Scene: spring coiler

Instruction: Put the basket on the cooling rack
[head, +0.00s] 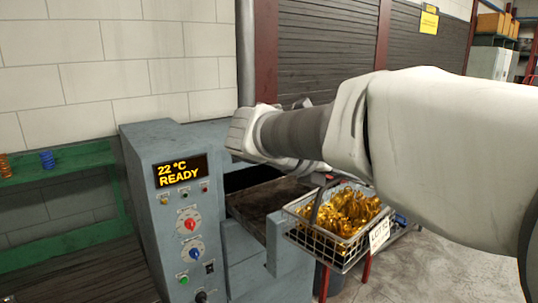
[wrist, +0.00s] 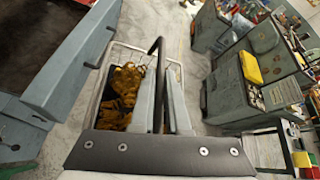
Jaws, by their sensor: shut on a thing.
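The wire basket (head: 330,243) is full of shiny gold coil springs (head: 350,212) and bears a white lot tag (head: 379,235). It hangs level by its dark handle in front of the grey machine's right side. My gripper (wrist: 161,72) is shut on the handle (wrist: 157,48), which passes between its two fingers in the wrist view. In the head view my arm hides most of the gripper. The basket (wrist: 93,66) also shows below the fingers in the wrist view, partly covered by them. I cannot make out the cooling rack with certainty in either view.
The grey machine (head: 160,235) reads "22 °C READY", with a dark open bay (head: 255,195) beside the basket. A green shelf (head: 60,165) with coils stands left. Grey benches (wrist: 235,95) with a yellow bin (wrist: 250,68) stand right in the wrist view; bare floor (wrist: 180,35) lies between.

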